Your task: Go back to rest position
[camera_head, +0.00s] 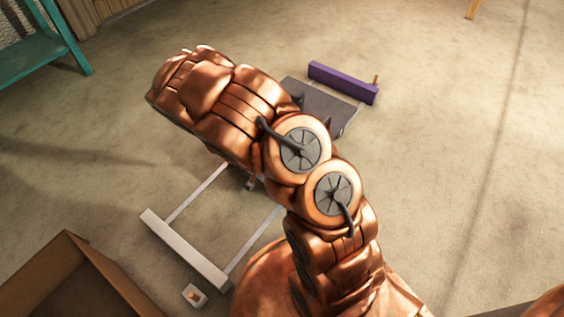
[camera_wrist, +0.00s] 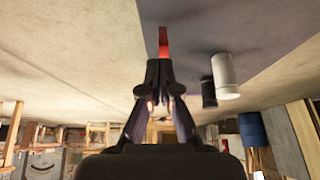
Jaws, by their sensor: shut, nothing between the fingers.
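My copper-coloured arm crosses the middle of the head view, bent at its joints and reaching toward the upper left. My gripper cannot be made out in that view. In the wrist view my gripper (camera_wrist: 160,70) shows as dark fingers drawn together at the centre, with nothing visible held between them. A narrow red thing (camera_wrist: 163,42) shows just above the fingertips; I cannot tell how far beyond them it is.
Under the arm, a low pale frame (camera_head: 185,248) lies on the floor, with a dark grey panel (camera_head: 318,103) and purple bar (camera_head: 343,83) at its far end. A brown box (camera_head: 65,275) is lower left, a teal table (camera_head: 45,50) upper left.

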